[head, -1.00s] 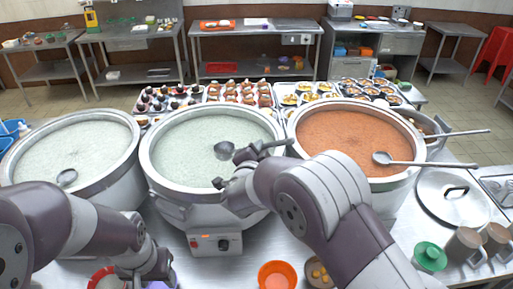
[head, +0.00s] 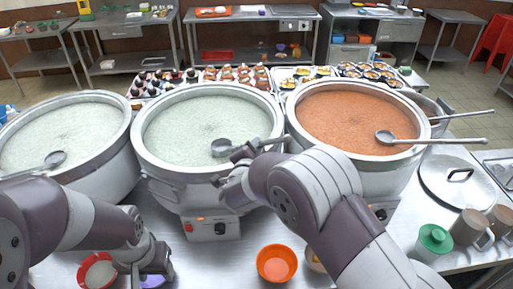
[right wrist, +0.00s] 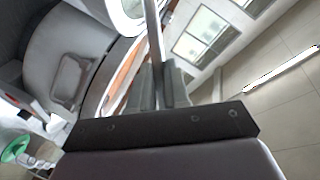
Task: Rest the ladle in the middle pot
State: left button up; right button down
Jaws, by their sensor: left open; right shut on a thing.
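The middle pot (head: 160,172) is a wide steel stockpot of pale green-white congee with a control box on its front. My right gripper (head: 250,153) is shut on the dark handle of a grey ladle (head: 221,147) above the pot's front right part. The ladle's bowl is over the congee; I cannot tell if it touches the surface. In the right wrist view the handle (right wrist: 154,45) rises between the fingers (right wrist: 167,88). My left gripper (head: 150,277) is open and empty, low at the front, beside a purple item (head: 152,282).
A left pot (head: 110,180) of pale congee and a right pot (head: 350,165) of orange congee flank the middle one, each with its own ladle. Food trays (head: 235,77) stand behind.

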jog(key=shift+f+b, duration=0.35)
dwell(0.5)
jog(key=c, duration=1)
grip_release()
jog(key=b+v, duration=0.3)
jog(key=v, duration=0.9)
jog(key=shift+s+a+r+b, duration=0.1)
jog(key=shift+s+b, duration=0.2)
jog(key=shift+s, duration=0.05)
